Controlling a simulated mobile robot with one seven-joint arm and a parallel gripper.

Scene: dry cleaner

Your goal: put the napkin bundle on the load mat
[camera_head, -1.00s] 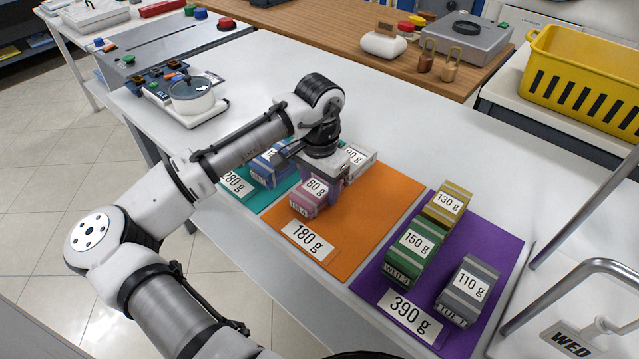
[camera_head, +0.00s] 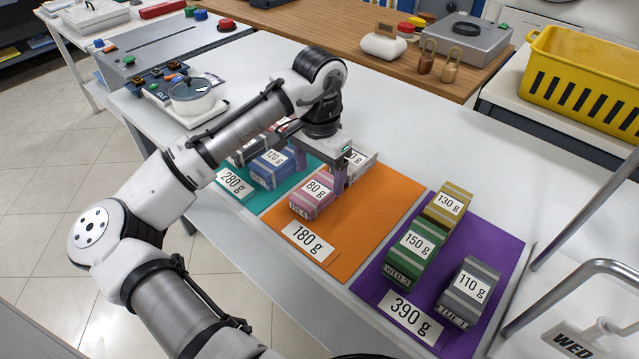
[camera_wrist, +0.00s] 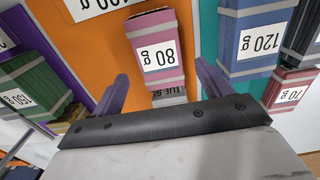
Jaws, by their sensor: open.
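The frames do not single out the napkin bundle or the load mat by name. A pink bundle marked 80 g (camera_head: 313,194) sits on the orange mat (camera_head: 372,206), whose card reads 180 g. A pale bundle (camera_head: 360,162) stands behind it, partly hidden. My gripper (camera_head: 319,174) is open and empty, just above and behind the pink bundle. In the wrist view its fingers stand apart, with the pink bundle (camera_wrist: 152,38) beyond and between them. A blue 120 g bundle (camera_head: 272,170) and a dark bundle, partly hidden by my arm, are on the teal mat (camera_head: 257,203), carded 280 g.
The purple mat (camera_head: 498,243), carded 390 g, bears green 150 g (camera_head: 413,250), yellow 130 g (camera_head: 450,199) and grey 110 g (camera_head: 467,290) bundles. A red 70 g bundle (camera_wrist: 290,92) shows in the wrist view. Metal rails stand at right. The white table behind the mats is clear.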

